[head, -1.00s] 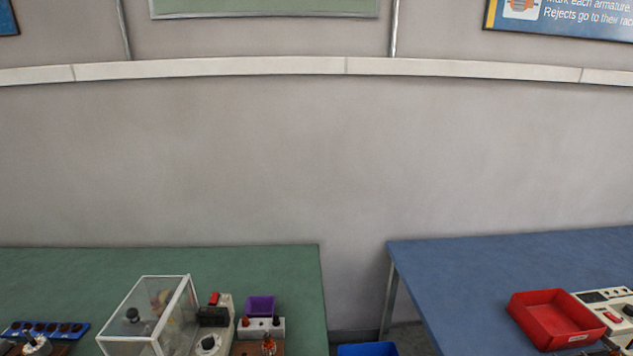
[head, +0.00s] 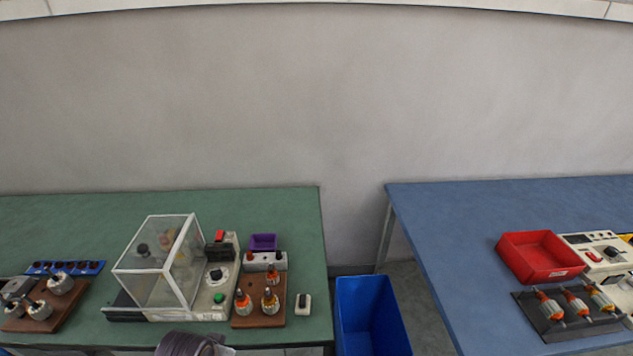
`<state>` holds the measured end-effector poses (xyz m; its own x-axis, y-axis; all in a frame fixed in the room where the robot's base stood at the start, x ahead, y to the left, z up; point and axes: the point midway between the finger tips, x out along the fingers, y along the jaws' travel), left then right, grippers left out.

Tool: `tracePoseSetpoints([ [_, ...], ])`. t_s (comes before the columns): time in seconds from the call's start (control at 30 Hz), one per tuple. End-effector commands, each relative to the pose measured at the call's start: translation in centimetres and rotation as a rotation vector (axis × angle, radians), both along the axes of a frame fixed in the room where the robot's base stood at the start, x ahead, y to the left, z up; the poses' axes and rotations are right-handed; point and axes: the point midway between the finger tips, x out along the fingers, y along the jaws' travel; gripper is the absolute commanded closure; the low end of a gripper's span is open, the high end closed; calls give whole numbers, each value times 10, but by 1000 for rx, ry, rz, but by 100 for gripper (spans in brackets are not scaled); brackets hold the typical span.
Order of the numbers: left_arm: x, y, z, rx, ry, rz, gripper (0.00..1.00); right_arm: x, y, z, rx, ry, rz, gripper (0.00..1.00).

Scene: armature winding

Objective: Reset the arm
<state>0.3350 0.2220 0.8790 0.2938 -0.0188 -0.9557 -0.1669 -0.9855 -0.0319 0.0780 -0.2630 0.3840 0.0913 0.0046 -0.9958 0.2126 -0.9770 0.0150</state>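Neither of my grippers can be made out in the head view. The winding machine (head: 222,290) with its clear guard box (head: 155,262) stands on the green table (head: 60,213). To its right, armatures (head: 270,299) stand upright on a brown wooden block (head: 258,321). On the blue table (head: 470,215), several armatures (head: 575,303) lie on a dark rack (head: 530,310) in front of a red bin (head: 515,262).
A blue bin (head: 368,312) stands in the gap between the tables. A brown block with metal parts (head: 62,284) and a blue strip (head: 95,267) are at the left. A white tester (head: 590,240) is at the right. A dark ribbed thing (head: 185,345) shows at the bottom edge.

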Motion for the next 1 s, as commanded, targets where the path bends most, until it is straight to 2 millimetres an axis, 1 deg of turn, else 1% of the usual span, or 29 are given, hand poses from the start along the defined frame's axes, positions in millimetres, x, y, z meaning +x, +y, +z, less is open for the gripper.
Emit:
tracePoseSetpoints([
  [0.17,5,-1,-26,1,10,-1,100,0,1,0,1,0,0,100],
  [0.27,7,-2,-46,0,16,-2,100,0,1,0,1,0,0,100],
  [0.47,10,-3,-98,2,33,-4,100,0,1,0,1,0,0,100],
  [0.67,7,-3,-150,3,50,-7,100,0,0,0,0,0,0,100],
  [0.83,0,-2,-192,4,64,-10,100,0,0,0,0,0,0,100],
  [1.0,-10,-1,-234,5,78,-13,100,0,-1,0,-1,0,0,100],
])
